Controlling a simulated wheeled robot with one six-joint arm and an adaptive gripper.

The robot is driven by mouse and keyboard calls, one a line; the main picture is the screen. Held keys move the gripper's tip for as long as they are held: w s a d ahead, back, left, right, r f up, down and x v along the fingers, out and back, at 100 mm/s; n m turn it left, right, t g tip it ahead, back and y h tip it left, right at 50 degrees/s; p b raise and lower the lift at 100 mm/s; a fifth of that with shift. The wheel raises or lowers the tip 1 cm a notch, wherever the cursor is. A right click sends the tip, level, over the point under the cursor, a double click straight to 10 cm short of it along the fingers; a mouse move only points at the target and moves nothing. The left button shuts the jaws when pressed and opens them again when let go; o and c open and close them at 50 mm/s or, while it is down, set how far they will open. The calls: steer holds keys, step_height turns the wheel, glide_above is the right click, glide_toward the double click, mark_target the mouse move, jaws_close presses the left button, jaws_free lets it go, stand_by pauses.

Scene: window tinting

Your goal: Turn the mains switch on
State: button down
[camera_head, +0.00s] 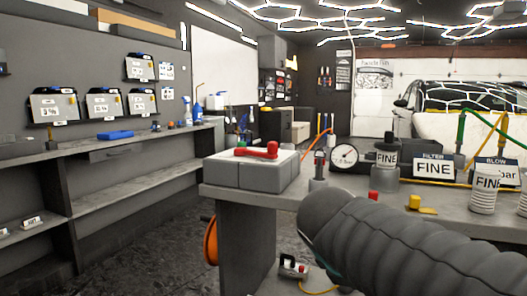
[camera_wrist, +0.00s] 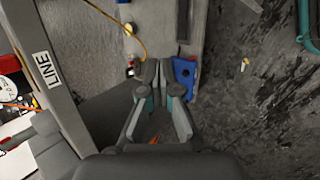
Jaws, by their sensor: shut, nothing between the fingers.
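A small switch box (camera_head: 292,268) with a white face, a red part and a yellow cord sits low beside the bench leg in the head view. It looks like the mains switch. In the head view my arm hides the gripper.
A grey box with a red lever (camera_head: 258,150), a gauge (camera_head: 344,156) and several labelled "FINE" parts stand on the bench (camera_head: 235,192). An orange reel (camera_head: 210,241) is beside its leg. A blue piece (camera_wrist: 184,72) lies right of the fingers. The dark floor (camera_wrist: 250,120) at right is mostly clear.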

steer(key=w+a+r+n+t+h, duration=0.3)
steer(key=w+a+r+n, duration=0.5)
steer(key=w+a+r, duration=0.15)
steer(key=n+t+h+b, duration=0.2)
steer(key=n+t+h, duration=0.1)
steer(key=n+t, duration=0.4)
glide_toward(270, 145)
steer(key=s+a+r+g, duration=0.1)
steer(key=s+a, duration=0.3)
steer(key=s, duration=0.1)
steer(key=shift+s+a+r+n, duration=0.1)
steer(key=shift+s+a+n, duration=0.1)
steer(key=shift+s+n, duration=0.1)
steer(key=shift+w, duration=0.1)
steer(key=x, duration=1.4)
steer(key=shift+f, duration=0.4)
steer(key=shift+y, duration=0.3)
